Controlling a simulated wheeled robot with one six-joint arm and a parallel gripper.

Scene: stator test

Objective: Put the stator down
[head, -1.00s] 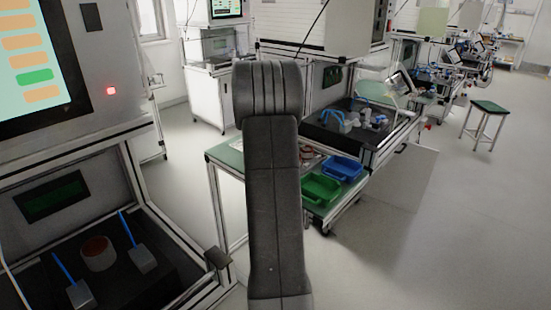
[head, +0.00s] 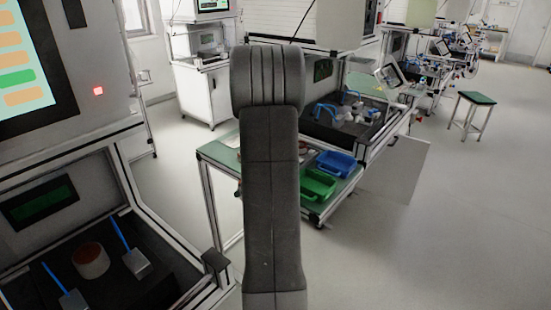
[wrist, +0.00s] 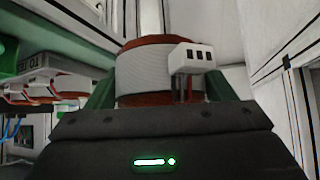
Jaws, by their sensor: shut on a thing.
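In the wrist view a stator (wrist: 145,72), a pale ring with red-brown copper bands and a white connector block (wrist: 192,57), sits between the green fingers of my gripper (wrist: 155,90). My gripper is shut on it. Its lower part is hidden behind the dark gripper body. In the head view my arm stands upright in the middle, and my gripper and the held stator do not show. Another round piece with a reddish top (head: 91,260) stands in the test station at the left, between two grey blocks with blue rods.
A green-topped table (head: 222,152) stands ahead, partly behind my arm. It carries a blue bin (head: 335,164) and a green bin (head: 317,185). The test station (head: 80,145) with a lit screen is close at left. Open floor (head: 440,230) lies to the right, with a stool (head: 474,100) farther off.

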